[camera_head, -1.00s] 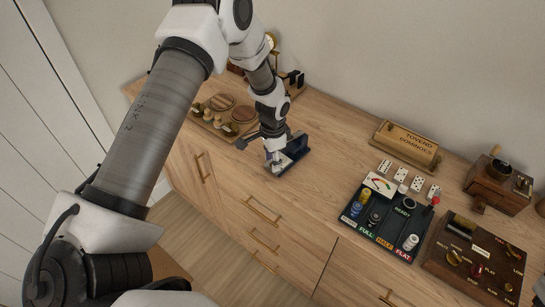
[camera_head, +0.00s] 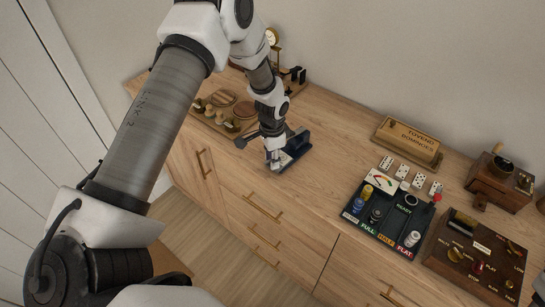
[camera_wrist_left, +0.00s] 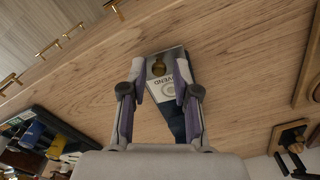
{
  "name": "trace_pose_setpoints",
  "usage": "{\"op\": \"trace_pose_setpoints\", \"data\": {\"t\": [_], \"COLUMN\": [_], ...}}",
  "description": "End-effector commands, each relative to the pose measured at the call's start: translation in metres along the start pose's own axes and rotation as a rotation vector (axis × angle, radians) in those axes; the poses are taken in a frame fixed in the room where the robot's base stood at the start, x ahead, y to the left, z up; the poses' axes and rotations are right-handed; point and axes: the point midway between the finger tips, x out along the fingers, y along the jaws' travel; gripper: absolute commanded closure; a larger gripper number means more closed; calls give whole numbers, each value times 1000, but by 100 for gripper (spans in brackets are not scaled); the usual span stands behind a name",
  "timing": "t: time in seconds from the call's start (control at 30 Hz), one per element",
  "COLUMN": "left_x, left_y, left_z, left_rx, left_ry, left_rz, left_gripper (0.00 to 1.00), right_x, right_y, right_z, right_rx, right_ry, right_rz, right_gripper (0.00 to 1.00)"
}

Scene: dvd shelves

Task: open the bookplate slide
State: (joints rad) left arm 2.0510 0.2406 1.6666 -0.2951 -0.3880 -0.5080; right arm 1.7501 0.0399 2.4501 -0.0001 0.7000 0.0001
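A small dark blue piece (camera_head: 296,145) stands near the front edge of the wooden cabinet top. In the left wrist view it is a narrow dark blue and grey piece (camera_wrist_left: 168,88) with partly hidden lettering reading "VEND", a round emblem and a brass-coloured round spot at its far end. I take it for the bookplate slide; its sliding part is not clear. My left gripper (camera_head: 273,165) points down at its left end. In the wrist view the left gripper (camera_wrist_left: 160,82) has its fingers apart, one on each side of the piece. I cannot tell whether they touch it.
A wooden board with round pieces (camera_head: 222,118) lies left of the gripper. A dark labelled tray (camera_head: 385,218), a domino box (camera_head: 407,142), a wooden control box (camera_head: 475,262) and a small wooden device (camera_head: 497,182) stand to the right. Bare cabinet top (camera_head: 335,140) lies between.

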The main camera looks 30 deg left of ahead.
Motion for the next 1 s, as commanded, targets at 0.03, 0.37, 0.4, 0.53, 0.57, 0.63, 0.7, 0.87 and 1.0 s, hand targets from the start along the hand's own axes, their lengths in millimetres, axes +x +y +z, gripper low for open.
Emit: {"op": "trace_pose_setpoints", "data": {"t": [0.03,0.37,0.4,0.53,0.57,0.63,0.7,0.87,1.0], "left_x": [0,-6,-11,-38,-46,-65,-83,-112,-120], "left_y": [0,0,0,-1,-1,-1,-1,-1,0], "left_z": [0,-1,-1,-1,-2,-1,-2,-1,-1], "left_rx": [0,0,0,0,0,0,0,0,0], "left_ry": [0,2,2,3,4,3,3,1,-1], "left_rz": [0,-1,-1,-2,-2,-2,-2,-1,0], "left_gripper": [60,60,60,60,60,60,60,60,60], "right_x": [0,0,0,0,0,0,0,0,0], "right_y": [0,0,0,0,0,0,0,0,0], "right_z": [0,0,0,0,0,0,0,0,0], "right_rx": [0,0,0,0,0,0,0,0,0], "right_ry": [0,0,0,0,0,0,0,0,0], "right_rz": [0,0,0,0,0,0,0,0,0], "right_gripper": [60,60,60,60,60,60,60,60,60]}}
